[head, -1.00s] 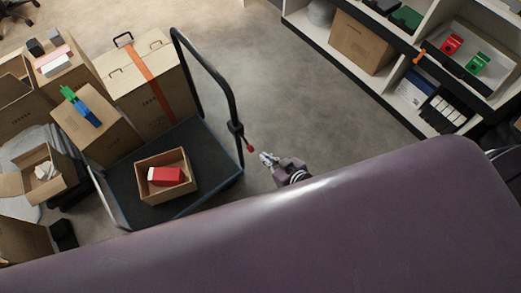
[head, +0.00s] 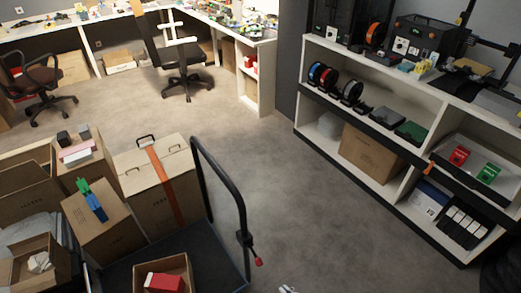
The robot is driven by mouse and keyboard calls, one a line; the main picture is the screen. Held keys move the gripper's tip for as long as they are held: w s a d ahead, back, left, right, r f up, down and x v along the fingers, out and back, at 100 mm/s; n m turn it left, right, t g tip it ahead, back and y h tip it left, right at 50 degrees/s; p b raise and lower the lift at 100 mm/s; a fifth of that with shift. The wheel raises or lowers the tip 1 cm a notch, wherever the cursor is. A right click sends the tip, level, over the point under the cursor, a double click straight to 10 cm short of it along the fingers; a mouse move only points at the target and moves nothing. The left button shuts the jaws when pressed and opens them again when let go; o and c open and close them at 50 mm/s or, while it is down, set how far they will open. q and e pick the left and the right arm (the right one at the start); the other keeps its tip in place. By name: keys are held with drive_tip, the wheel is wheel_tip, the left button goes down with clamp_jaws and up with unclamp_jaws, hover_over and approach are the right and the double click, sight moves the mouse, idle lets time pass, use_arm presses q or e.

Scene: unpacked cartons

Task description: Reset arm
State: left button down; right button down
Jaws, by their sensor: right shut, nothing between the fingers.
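Only the tip of my right gripper (head: 287,289) shows, at the bottom edge of the head view. It is shut and empty, to the right of the cart and over the floor. My left gripper is not in view. The dark cart (head: 205,247) stands at the lower left with its black push handle (head: 222,178) upright. On the cart is a small open carton (head: 178,264) with a red and white box (head: 164,283) inside.
A large carton with an orange strap (head: 143,180) and several other cartons stand at the left. A white shelf unit (head: 400,190) lines the right side. Office chairs (head: 182,80) and desks are at the back. The grey floor (head: 300,210) between cart and shelves is clear.

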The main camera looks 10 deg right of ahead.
drive_tip(key=shift+f, duration=0.1)
drive_tip(key=s+d+f+m+g+h, duration=0.1)
drive_tip(key=s+d+f+g, duration=0.15)
drive_tip(key=s+f, duration=0.4)
drive_tip(key=s+d+f+g+h, duration=0.2)
drive_tip(key=s+d+f, duration=0.15)
drive_tip(key=f, duration=0.55)
drive_tip(key=s+f+g, duration=0.2)
drive_tip(key=s+f, duration=0.3)
drive_tip(key=s, duration=0.4)
drive_tip(key=s+f+g, duration=0.2)
drive_tip(key=s+f, duration=0.3)
drive_tip(key=s, duration=0.4)
drive_tip(key=shift+s+d+m+g+h, duration=0.3)
drive_tip(key=shift+g, duration=0.05)
